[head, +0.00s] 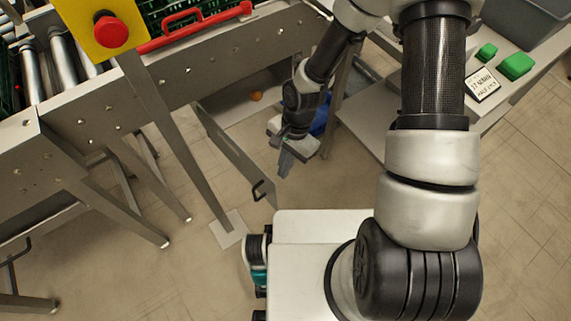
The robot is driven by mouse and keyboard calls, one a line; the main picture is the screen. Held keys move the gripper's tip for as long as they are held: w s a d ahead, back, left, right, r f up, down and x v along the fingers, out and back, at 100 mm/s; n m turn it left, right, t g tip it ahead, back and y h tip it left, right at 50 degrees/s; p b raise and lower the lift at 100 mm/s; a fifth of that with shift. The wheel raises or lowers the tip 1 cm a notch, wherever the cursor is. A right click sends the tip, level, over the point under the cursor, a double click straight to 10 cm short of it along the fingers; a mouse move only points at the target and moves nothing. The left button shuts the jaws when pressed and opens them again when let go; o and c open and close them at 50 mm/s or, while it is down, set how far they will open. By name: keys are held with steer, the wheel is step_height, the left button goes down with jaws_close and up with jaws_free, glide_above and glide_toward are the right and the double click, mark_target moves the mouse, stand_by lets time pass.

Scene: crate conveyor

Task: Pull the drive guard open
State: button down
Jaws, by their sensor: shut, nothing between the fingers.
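The drive guard appears to be the long grey panel (228,145) under the conveyor, with a black handle (258,190) near its lower right end. The panel slants out from below the conveyor frame, and a space with a pale floor shows behind it. My gripper (284,168) points down just right of the panel, above and to the right of the handle in the picture. Its fingers are shut and empty, and they appear apart from the handle. The panel's hinge side is not clear.
A small orange object (256,96) lies in the space behind the panel. The conveyor frame (220,60), a slanted post with a red button (111,32) and a bench with green blocks (516,66) stand around.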

steer(key=p+v, duration=0.3)
steer(key=v, duration=1.4)
steer(key=shift+r, duration=0.2)
steer(key=shift+a, duration=0.1)
